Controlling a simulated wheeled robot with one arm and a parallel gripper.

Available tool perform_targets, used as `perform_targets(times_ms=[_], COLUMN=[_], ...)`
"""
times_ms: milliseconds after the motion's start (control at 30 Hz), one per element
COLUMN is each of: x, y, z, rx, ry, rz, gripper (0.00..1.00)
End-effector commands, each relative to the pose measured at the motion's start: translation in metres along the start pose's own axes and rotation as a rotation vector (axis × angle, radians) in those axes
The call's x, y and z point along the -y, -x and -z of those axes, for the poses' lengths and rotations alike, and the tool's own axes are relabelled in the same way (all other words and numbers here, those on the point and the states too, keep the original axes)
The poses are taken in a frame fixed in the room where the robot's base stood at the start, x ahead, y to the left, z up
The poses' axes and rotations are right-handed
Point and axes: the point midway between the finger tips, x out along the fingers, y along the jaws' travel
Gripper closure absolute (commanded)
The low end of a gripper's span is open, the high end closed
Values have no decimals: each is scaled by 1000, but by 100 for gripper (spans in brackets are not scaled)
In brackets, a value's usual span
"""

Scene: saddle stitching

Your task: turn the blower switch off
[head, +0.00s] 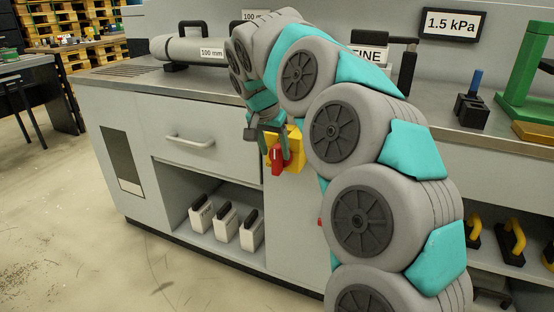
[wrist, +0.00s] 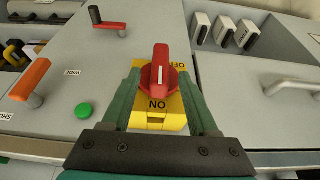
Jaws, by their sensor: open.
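The blower switch is a red rotary knob (wrist: 160,72) on a yellow plate (wrist: 175,112) in the wrist view. In the head view the red knob (head: 276,160) and yellow plate (head: 296,141) are on the cabinet front. My gripper (wrist: 160,68) is open, its two green fingers on either side of the knob; contact cannot be told. The gripper also shows in the head view (head: 278,146).
In the wrist view, a green button (wrist: 84,110), an orange-handled lever (wrist: 30,82) and a red-handled lever (wrist: 108,25) are to the left. A drawer handle (head: 190,141) is left of the switch in the head view. White containers (head: 225,221) stand on the shelf below.

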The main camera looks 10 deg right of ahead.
Motion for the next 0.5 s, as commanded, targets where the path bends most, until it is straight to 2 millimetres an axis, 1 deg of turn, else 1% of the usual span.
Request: perform_targets(times_ms=[33, 200, 333, 500], x=[0, 0, 0, 0], y=[-8, -32, -42, -47], z=[-1, 0, 0, 0], rx=[3, 2, 0, -2], ry=[2, 1, 1, 2], rz=[-2, -2, 1, 1], gripper=[40, 40, 40, 40])
